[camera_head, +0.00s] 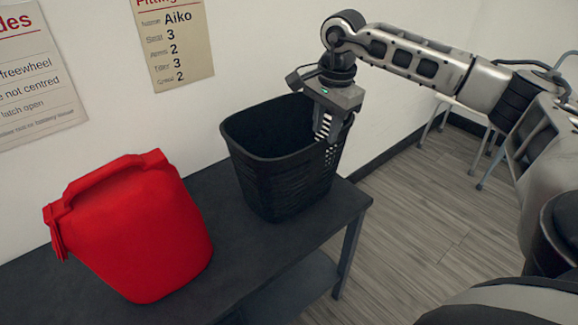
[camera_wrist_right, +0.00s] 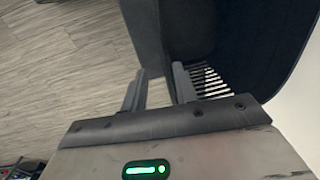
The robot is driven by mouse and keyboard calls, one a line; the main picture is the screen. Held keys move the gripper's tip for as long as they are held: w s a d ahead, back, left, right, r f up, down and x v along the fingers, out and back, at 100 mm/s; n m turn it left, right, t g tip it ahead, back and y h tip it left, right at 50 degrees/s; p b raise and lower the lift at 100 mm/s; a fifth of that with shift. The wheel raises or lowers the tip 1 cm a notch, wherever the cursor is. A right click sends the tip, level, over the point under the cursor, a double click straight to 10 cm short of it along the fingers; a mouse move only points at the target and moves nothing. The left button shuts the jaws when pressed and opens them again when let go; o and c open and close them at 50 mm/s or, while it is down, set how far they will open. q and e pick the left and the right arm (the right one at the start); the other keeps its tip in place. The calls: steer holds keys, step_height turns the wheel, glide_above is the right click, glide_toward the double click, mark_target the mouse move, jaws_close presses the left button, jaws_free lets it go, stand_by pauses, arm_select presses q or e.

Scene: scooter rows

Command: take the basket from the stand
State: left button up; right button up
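The black basket (camera_head: 280,172) stands upright on the dark stand (camera_head: 345,204), near its right end. Its open top faces up, and its inside looks empty where I can see it. My right gripper (camera_head: 328,128) points down at the basket's right rim. A gap shows between the fingers, so the gripper looks open; I cannot tell whether either finger touches the wall. My left gripper is not in view.
A red container with a handle (camera_head: 140,235) stands on the left part of the stand. A white wall with two printed sheets (camera_head: 174,45) is close behind. A lower shelf (camera_head: 300,288) is under the top. The wooden floor to the right is clear near the stand.

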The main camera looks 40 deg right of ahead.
mark_target(317, 157)
steer(key=f, duration=0.3)
steer(key=w+f, duration=0.1)
steer(key=f, duration=0.5)
steer(key=shift+w+d+f, duration=0.1)
steer(key=shift+w+f, duration=0.05)
steer(key=shift+w, duration=0.25)
jaws_close()
stand_by(0.9)
steer(key=shift+w+r, duration=0.1)
steer(key=shift+r, duration=0.1)
